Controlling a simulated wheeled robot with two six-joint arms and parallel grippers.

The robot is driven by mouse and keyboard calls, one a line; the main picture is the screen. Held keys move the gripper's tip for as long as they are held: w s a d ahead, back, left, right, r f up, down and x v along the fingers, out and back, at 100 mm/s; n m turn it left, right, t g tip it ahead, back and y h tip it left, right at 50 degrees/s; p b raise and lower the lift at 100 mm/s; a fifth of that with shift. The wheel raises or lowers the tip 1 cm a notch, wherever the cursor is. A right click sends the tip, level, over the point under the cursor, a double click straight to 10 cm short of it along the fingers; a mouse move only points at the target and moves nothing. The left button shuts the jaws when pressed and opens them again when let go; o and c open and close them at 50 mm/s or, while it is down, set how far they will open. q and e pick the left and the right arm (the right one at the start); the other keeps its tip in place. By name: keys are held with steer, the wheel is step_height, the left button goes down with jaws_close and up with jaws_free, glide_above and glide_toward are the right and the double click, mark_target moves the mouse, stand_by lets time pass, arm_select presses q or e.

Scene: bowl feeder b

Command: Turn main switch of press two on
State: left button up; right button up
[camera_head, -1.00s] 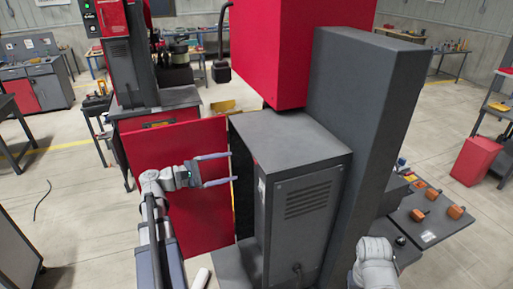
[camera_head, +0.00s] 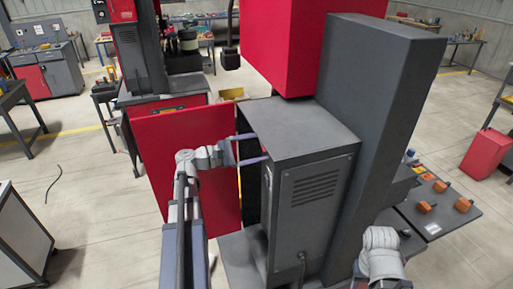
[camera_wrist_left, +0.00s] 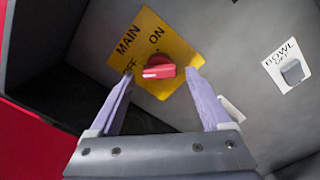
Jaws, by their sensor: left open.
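The main switch (camera_wrist_left: 160,67) is a red knob on a yellow plate (camera_wrist_left: 180,45) marked MAIN, ON and OFF, inside the grey press cabinet (camera_head: 305,135). Its white-marked end points left, towards OFF. My left gripper (camera_head: 252,148) reaches past the open red door into the cabinet; its tips are partly hidden there. In the left wrist view my left gripper (camera_wrist_left: 160,74) is open, with one finger on each side of the knob and gaps between. Whether the tips reach the knob's depth I cannot tell. My right gripper is out of view; only my right arm shows at bottom right.
A white-plated BOWL switch (camera_wrist_left: 291,72) sits right of the main switch. The red door (camera_head: 180,165) hangs open left of the cabinet. A grey column (camera_head: 385,110) and a dark panel with orange parts (camera_head: 437,205) stand right.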

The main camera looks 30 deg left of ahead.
arm_select(q)
jaws_close()
stand_by(0.7)
